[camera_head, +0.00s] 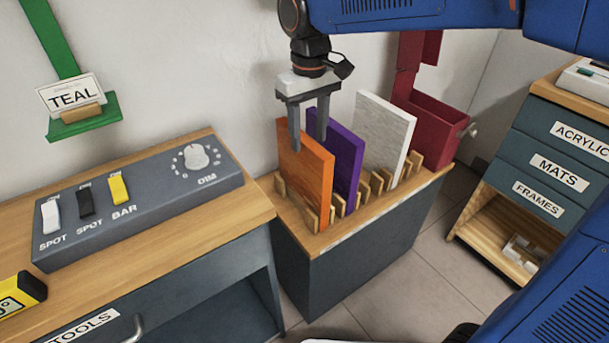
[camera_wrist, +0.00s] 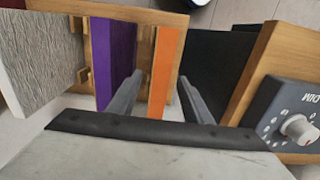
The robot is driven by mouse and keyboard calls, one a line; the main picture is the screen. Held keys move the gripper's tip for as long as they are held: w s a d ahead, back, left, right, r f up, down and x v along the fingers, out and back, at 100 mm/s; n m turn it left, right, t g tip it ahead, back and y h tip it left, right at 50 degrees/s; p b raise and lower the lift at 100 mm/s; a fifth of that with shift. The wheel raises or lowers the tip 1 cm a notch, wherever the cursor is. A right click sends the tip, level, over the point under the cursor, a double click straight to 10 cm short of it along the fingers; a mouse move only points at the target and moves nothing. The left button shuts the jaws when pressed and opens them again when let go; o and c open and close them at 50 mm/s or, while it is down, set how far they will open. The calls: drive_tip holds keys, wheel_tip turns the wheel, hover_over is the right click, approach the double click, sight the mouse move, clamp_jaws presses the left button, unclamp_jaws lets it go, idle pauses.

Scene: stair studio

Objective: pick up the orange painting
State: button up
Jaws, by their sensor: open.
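The orange painting (camera_head: 305,183) stands upright in a slotted wooden rack on top of a grey cabinet, at the left end of the row. A purple painting (camera_head: 343,160) and a white painting (camera_head: 383,135) stand to its right. My gripper (camera_head: 309,145) points down, open, at the top edge of the orange painting. In the wrist view the orange painting (camera_wrist: 165,62) lies between the two fingers (camera_wrist: 158,98), with the purple painting (camera_wrist: 115,52) just outside the left finger. I cannot tell whether the fingers touch the orange painting.
The wooden rack (camera_head: 338,222) stands close to the wall. A dimmer panel (camera_head: 140,205) sits on the tool desk to the left. A dark red box (camera_head: 436,125) is behind the rack, and a labelled drawer unit (camera_head: 545,160) is at right.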

drive_tip(key=shift+f, duration=0.7)
drive_tip(key=shift+c, duration=0.3)
clamp_jaws()
drive_tip(key=shift+r, duration=0.1)
